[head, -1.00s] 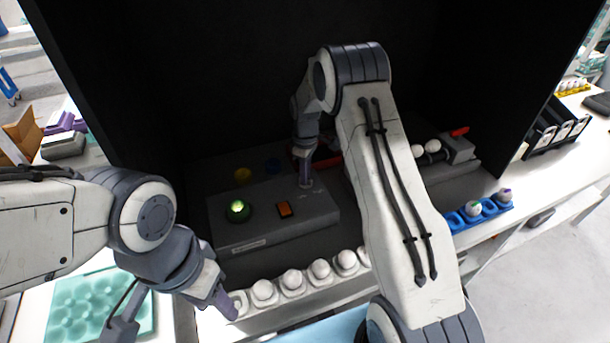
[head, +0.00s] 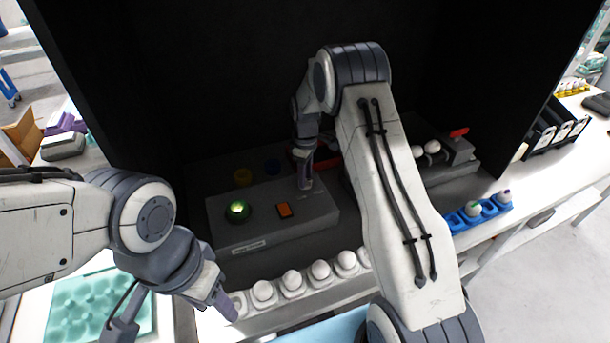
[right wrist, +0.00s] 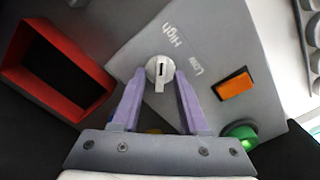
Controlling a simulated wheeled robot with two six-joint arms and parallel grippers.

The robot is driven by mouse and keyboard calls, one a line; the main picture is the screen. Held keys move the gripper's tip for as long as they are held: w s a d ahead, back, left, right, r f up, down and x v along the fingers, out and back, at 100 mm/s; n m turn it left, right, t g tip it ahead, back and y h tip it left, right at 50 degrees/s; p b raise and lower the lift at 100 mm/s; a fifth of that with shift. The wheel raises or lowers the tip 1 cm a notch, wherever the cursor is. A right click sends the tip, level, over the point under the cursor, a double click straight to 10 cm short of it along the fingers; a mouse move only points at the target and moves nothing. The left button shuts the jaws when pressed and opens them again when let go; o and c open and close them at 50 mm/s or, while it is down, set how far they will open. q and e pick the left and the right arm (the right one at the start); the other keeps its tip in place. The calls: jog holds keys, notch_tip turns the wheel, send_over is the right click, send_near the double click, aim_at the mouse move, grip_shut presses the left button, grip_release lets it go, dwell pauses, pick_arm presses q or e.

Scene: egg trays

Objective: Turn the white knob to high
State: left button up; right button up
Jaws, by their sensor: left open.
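The white knob (right wrist: 160,73) sits on the grey box beside the printed words "High" (right wrist: 173,36) and "Low" (right wrist: 196,65) in the right wrist view. It has a dark slot and a tab that points down the picture. My right gripper (right wrist: 160,76) is open, its purple fingertips on either side of the knob with narrow gaps. In the head view my right gripper (head: 305,184) is low over the grey box (head: 235,232) and hides the knob. My left gripper (head: 226,306) is open near the row of white eggs, away from the box.
The box also carries a green lit button (head: 238,209) and an orange switch (head: 285,210). A red open frame (right wrist: 60,75) lies beside it. White eggs (head: 292,280) line the front, with a teal egg tray (head: 100,305) at left. Dark walls enclose the box.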

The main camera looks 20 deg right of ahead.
notch_tip(320, 180, up, 10)
jog(key=b, duration=0.2)
jog(key=shift+r, duration=0.25)
dwell(0.3)
